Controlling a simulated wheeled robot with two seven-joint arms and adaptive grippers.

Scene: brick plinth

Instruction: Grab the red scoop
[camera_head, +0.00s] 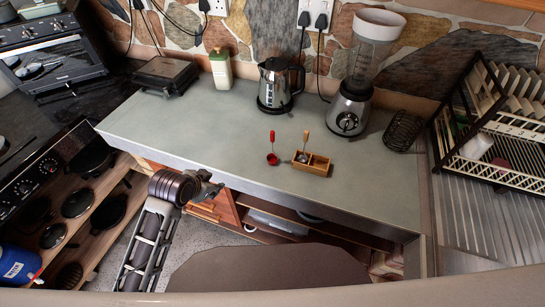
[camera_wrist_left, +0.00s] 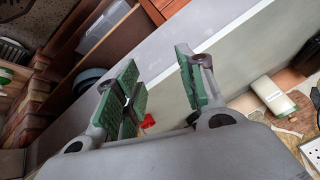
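The red scoop (camera_head: 272,158) is on the grey counter, with its round red bowl low and its thin handle rising to a red tip. It is just left of a small wooden box (camera_head: 318,166). My left gripper (camera_head: 207,187) is at the counter's front edge, left of and nearer than the scoop, and does not touch it. In the left wrist view my left gripper (camera_wrist_left: 158,82) is open, its green pads apart and nothing between them. A small red patch (camera_wrist_left: 148,121) shows beyond the fingers, partly hidden; I cannot tell which part of the scoop it is. My right gripper is not in view.
A second scoop with a wooden handle (camera_head: 305,138) stands at the wooden box. A dish rack (camera_head: 488,125) is at right.

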